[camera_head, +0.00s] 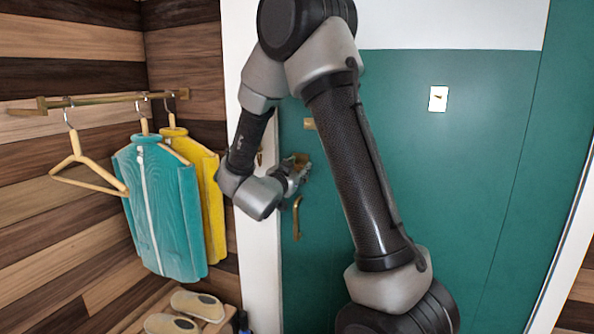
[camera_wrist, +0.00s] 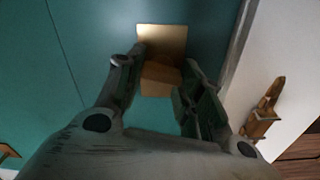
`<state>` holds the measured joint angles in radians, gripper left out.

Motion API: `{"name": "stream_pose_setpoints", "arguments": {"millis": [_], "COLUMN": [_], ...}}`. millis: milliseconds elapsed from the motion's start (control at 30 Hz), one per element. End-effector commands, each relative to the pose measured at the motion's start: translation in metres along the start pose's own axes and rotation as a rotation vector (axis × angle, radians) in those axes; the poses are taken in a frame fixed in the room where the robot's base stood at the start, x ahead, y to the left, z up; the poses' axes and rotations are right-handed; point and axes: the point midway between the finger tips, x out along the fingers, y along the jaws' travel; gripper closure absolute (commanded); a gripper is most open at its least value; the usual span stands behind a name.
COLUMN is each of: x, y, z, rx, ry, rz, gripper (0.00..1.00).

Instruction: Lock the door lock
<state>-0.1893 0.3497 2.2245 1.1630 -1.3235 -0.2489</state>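The brass door lock shows in the wrist view as a square plate (camera_wrist: 170,38) with a blocky brass knob (camera_wrist: 160,78) standing out from it. The plate is on the green door (camera_head: 470,190). My gripper (camera_wrist: 163,82) is open, with one finger on each side of the knob. The fingers are close to the knob; I cannot tell whether either touches it. In the head view, my gripper (camera_head: 301,168) is at the door near its left edge, and its fingers largely hide the lock. A brass lever handle (camera_head: 297,217) is just below it.
The white door frame (camera_head: 262,245) is left of my gripper. A brass fitting on it shows in the wrist view (camera_wrist: 262,112). Another brass piece (camera_head: 309,124) sits above the gripper. A teal jacket (camera_head: 160,210), a yellow one (camera_head: 212,195) and an empty hanger (camera_head: 85,165) hang left.

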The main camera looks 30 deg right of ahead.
Motion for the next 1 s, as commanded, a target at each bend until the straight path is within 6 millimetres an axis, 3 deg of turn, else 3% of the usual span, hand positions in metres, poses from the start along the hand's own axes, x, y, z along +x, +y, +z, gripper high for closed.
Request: {"name": "stream_pose_setpoints", "arguments": {"millis": [167, 467, 767, 800, 900, 1000], "x": [-0.0001, -0.0002, -0.0003, -0.0003, -0.0002, -0.0002], "y": [0.0000, -0.0013, -0.0013, -0.0013, -0.0014, -0.0014], "z": [0.0001, 0.0003, 0.0004, 0.0004, 0.0004, 0.0003], "rx": [-0.025, -0.271, -0.284, -0.284, -0.284, -0.283], "ry": [0.000, 0.000, -0.001, -0.001, 0.000, 0.000], "rz": [0.000, 0.000, 0.000, 0.000, 0.000, 0.000], "gripper": [0.87, 0.87, 0.87, 0.55, 0.41, 0.41]}}
